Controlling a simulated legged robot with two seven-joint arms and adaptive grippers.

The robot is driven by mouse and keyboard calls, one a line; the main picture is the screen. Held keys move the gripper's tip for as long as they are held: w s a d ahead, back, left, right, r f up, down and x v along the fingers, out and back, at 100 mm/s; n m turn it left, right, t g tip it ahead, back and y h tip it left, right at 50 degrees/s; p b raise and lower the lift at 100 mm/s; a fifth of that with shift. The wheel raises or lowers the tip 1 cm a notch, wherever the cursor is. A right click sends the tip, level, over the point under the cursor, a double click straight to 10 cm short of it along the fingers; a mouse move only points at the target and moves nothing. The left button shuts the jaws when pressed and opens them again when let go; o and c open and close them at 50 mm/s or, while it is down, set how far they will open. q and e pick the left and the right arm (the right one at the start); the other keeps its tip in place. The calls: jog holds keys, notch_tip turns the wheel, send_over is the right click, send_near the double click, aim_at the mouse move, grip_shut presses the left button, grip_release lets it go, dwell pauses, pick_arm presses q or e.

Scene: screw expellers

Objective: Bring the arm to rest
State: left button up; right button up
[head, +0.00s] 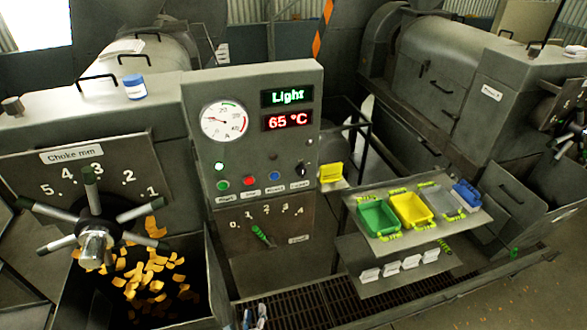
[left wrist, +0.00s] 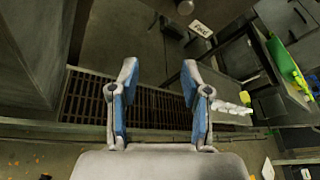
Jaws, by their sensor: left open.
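My left gripper (head: 254,316) shows only as its fingertips at the bottom edge of the head view, in front of the grated floor channel and below the control panel. In the left wrist view the left gripper (left wrist: 158,82) has its two grey fingers with blue pads spread apart. Nothing is between them, and dark floor grating lies beyond. The rest of the left arm is out of the head view. My right gripper is in neither view.
The control panel (head: 255,140) stands close behind the left gripper. A handwheel (head: 92,240) and orange chips (head: 150,280) are to its left. Floor grating (head: 330,295) lies between.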

pick_arm(q)
jog(key=s+a+f+n+g+b, duration=0.1)
jog(key=s+a+f+n+g, duration=0.25)
jog(key=f, duration=0.75)
jog(key=s+f+n+g+b, duration=0.1)
jog(key=s+f+n+g, duration=0.1)
jog(key=s+f+n, duration=0.65)
jog(key=s+a+f+g+b, duration=0.1)
jog(key=s+a+f+g, duration=0.15)
jog(key=f, duration=1.05)
jog(key=s+a+f+n+g, duration=0.2)
jog(key=s+f+n, duration=0.3)
jog(key=s, duration=0.4)
jog(key=s+a+f+n+g+b, duration=0.1)
jog(key=s+a+f+n+g, duration=0.1)
jog(key=s+f+n, duration=0.3)
jog(key=s+a+f+n+g+b, duration=0.1)
jog(key=s+f+n, duration=0.3)
jog(key=s, duration=0.9)
jog(key=shift+s+a+f+n+g, duration=0.15)
jog(key=shift+a+f+n+g, duration=0.25)
jog(key=shift+a+f, duration=0.15)
jog(key=shift+d, duration=0.1)
